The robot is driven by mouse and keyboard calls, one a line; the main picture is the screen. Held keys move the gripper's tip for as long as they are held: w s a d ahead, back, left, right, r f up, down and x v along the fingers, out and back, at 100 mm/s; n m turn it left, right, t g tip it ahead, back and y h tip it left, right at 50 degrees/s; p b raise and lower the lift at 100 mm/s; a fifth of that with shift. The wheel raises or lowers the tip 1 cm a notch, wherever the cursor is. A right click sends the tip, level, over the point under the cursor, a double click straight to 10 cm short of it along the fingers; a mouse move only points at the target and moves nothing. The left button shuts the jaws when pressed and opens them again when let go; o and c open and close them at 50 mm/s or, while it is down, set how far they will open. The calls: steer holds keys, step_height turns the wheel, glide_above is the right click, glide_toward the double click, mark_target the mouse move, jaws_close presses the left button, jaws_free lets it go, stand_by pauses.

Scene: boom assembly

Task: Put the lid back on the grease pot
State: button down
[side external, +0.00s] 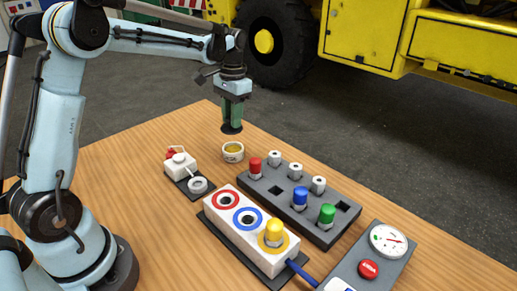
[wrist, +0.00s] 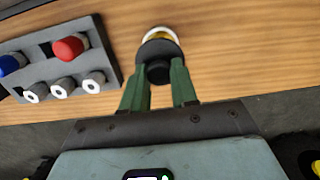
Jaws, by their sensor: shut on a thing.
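The grease pot (side external: 232,155) is a small white round cup with yellow grease in its open top, standing on the wooden table. Its rim also shows in the wrist view (wrist: 158,29), partly covered by the lid. The lid (side external: 232,129) is a dark disc with a black knob, seen in the wrist view (wrist: 159,49) too. My gripper (side external: 232,117) points down, its green fingers (wrist: 158,71) shut on the lid's knob. The lid hangs roughly level a little above the pot, with a gap between them in the side view.
Right of the pot, a grey rack (side external: 278,188) holds red, blue and green capped plugs and several white ones. A white block with coloured rings (side external: 225,220) and a small white device (side external: 180,166) stand nearer. A gauge panel (side external: 362,262) is at front right. The table's back edge is close behind.

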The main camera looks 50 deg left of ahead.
steer(key=shift+f, duration=2.3)
steer(key=shift+f, duration=0.85)
stand_by(0.4)
steer(key=c, duration=0.8)
jaws_free()
steer(key=shift+r, duration=0.1)
steer(key=shift+r, duration=3.4)
